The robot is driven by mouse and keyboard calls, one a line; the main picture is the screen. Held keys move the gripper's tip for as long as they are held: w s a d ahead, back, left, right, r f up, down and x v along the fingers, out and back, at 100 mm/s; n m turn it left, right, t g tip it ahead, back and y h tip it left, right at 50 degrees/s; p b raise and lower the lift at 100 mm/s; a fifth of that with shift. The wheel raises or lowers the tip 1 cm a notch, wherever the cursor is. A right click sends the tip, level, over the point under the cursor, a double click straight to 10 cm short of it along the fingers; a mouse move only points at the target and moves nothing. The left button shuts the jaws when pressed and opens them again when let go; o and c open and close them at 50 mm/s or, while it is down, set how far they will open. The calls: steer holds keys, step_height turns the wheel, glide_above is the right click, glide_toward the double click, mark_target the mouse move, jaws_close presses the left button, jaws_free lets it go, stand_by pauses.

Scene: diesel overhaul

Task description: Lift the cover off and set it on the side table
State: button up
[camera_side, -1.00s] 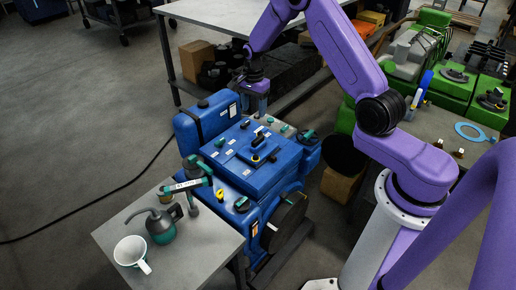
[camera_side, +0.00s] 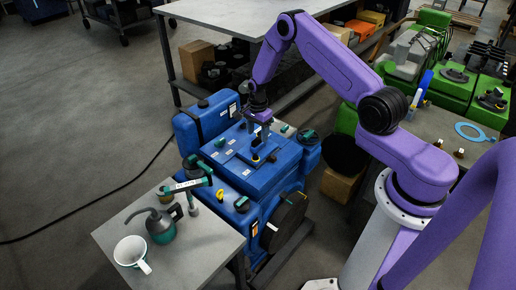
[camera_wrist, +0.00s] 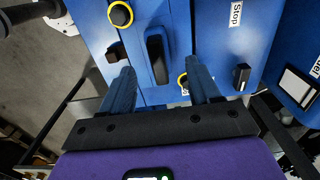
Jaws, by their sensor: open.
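The cover (camera_side: 277,171) is a blue panel with labels and small fittings on top of the blue engine (camera_side: 207,125). It shows in the wrist view as a blue surface (camera_wrist: 212,45) with a dark raised handle (camera_wrist: 157,55). My gripper (camera_side: 265,138) is open above the cover's far part in the side view. In the wrist view its two blue-grey fingers (camera_wrist: 162,75) are spread, with the handle between and just ahead of their tips. Whether the tips reach down beside the handle cannot be told. Nothing is held.
A small grey table (camera_side: 195,250) at front left bears a white mug (camera_side: 131,252), an oil can (camera_side: 160,227) and a hammer (camera_side: 187,184). A long grey bench (camera_side: 225,15) behind the engine has a bare top. Green machinery (camera_side: 455,85) stands at right.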

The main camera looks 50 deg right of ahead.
mark_target(258, 138)
steer(key=shift+s+f, duration=0.1)
steer(key=shift+f, duration=2.6)
steer(key=shift+c, duration=0.3)
jaws_close()
steer(key=shift+r, duration=0.1)
step_height(258, 138, up, 4)
steer(key=shift+s+f, duration=0.1)
steer(key=shift+f, duration=0.15)
steer(key=s+a+r, duration=0.3)
steer(key=s+r, duration=0.6)
steer(key=s, duration=0.4)
steer(key=shift+s+r, duration=0.2)
steer(key=shift+r, duration=0.15)
